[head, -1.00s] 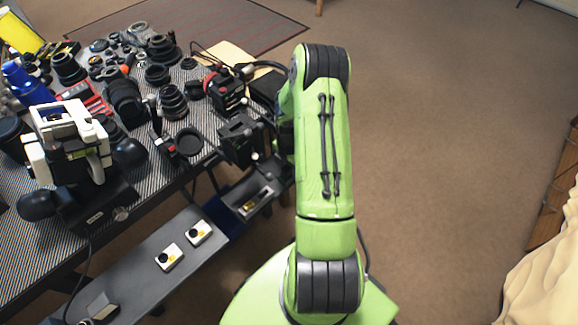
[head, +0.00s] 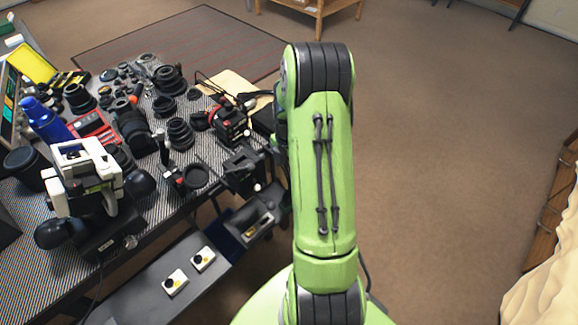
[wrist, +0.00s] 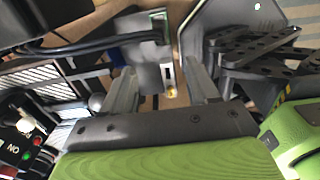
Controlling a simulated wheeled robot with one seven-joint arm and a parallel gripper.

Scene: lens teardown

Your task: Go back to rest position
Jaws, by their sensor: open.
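My gripper (wrist: 163,92) shows in the wrist view with its two grey fingers apart and nothing between them. Beyond the fingers is a grey surface with a small white and yellow part.
A patterned table (head: 22,262) at the left holds many black lenses (head: 180,132), a white and black microscope-like device (head: 85,175) and a blue bottle (head: 45,120). A grey shelf (head: 150,290) carries two small switch boxes (head: 203,259). Brown floor (head: 440,150) at the right is clear.

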